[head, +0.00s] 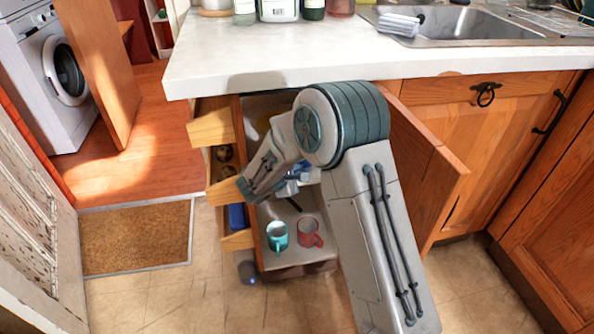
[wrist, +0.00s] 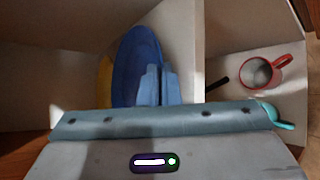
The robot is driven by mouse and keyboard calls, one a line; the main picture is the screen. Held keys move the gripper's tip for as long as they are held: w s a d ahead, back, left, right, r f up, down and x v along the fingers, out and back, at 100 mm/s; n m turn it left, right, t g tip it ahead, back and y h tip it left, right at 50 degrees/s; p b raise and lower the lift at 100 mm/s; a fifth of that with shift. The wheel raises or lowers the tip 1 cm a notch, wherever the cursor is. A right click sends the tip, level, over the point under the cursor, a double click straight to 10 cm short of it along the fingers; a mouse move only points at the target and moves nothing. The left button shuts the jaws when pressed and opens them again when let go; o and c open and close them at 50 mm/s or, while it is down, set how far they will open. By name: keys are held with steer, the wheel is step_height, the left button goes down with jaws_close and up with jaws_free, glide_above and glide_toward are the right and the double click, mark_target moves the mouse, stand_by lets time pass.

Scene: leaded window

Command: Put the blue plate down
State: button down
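The blue plate (wrist: 132,58) stands on edge inside the open cabinet in the wrist view, its face turned to the side. My gripper (wrist: 159,84) has its two fingers close together at the plate's right rim, with the rim between them. The plate's lower part is hidden behind my gripper's body. In the head view my gripper (head: 288,187) reaches into the cabinet, and my arm covers most of the plate. I cannot tell whether the plate touches the shelf.
A yellow item (wrist: 105,80) is beside the plate. A red mug (head: 309,232) and a teal mug (head: 277,236) stand on the cabinet's lower shelf. Open drawers (head: 211,130) flank the cabinet at left, an open door (head: 428,170) at right. The countertop (head: 300,55) overhangs it.

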steer(key=shift+f+b, duration=0.35)
steer(key=shift+b, duration=0.05)
steer(key=c, duration=1.6)
jaws_free()
steer(key=shift+r, duration=0.1)
steer(key=shift+r+p, duration=0.6)
steer(key=shift+p, duration=0.4)
steer(key=p+v, duration=0.2)
steer(key=v, duration=1)
steer(key=shift+f, duration=0.15)
